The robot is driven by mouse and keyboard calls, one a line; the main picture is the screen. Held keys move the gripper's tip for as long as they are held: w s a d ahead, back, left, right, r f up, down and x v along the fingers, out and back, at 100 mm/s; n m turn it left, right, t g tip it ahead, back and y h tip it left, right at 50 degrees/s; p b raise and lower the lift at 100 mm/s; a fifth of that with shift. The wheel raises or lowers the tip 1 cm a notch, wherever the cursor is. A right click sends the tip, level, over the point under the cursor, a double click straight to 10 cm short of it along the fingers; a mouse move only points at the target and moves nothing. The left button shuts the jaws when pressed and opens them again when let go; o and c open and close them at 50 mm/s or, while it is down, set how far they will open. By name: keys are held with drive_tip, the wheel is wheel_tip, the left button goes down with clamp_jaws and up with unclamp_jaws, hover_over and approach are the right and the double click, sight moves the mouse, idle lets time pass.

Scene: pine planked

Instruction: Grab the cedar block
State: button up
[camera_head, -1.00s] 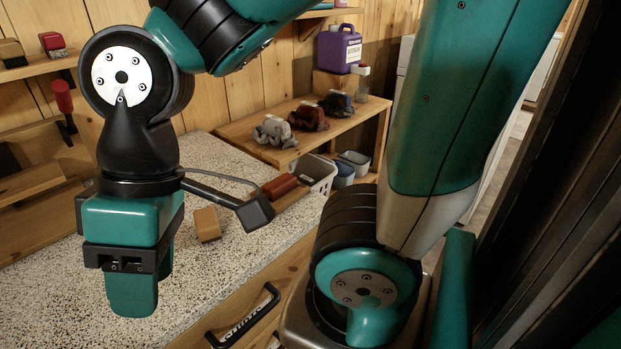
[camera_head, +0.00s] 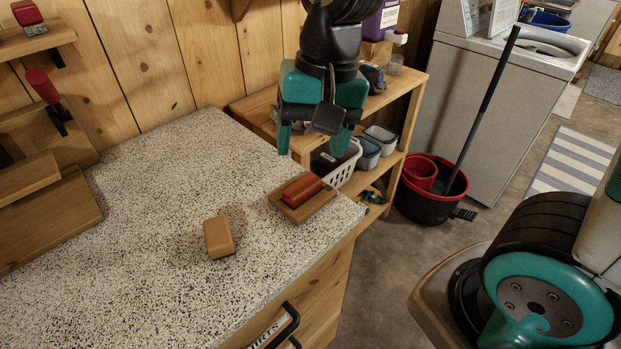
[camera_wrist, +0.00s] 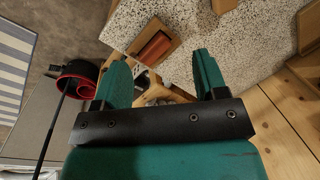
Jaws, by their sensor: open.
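A tan wooden block (camera_head: 219,237), which looks like the cedar block, lies on the speckled countertop (camera_head: 130,260) near its middle. That piece also shows in the wrist view (camera_wrist: 154,47). My gripper (camera_head: 314,145) is open and empty, raised beyond the counter's right edge. Its two teal fingers (camera_wrist: 162,62) point toward the tray's side in the wrist view.
A wooden shelf unit (camera_head: 410,90) with a white basket (camera_head: 338,168) and small bins stands behind the counter's right end. A red-rimmed bucket (camera_head: 430,200) with a mop stands on the floor. Wooden racks (camera_head: 50,215) line the left. The counter around the block is clear.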

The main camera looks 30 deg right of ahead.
drive_tip(key=w+d+m+h+p, duration=0.2)
drive_tip(key=w+d+m, duration=0.1)
drive_tip(key=w+m, duration=0.6)
drive_tip(key=m+p, duration=0.1)
drive_tip(key=m, duration=0.1)
hover_over(304, 184)
wheel_tip(304, 184, down, 12)
drive_tip(key=shift+s+a+r, duration=0.1)
drive_tip(key=shift+r, duration=0.1)
drive_tip(key=shift+f+p, duration=0.75)
drive_tip(key=shift+f, duration=1.95)
drive_tip(key=c, duration=1)
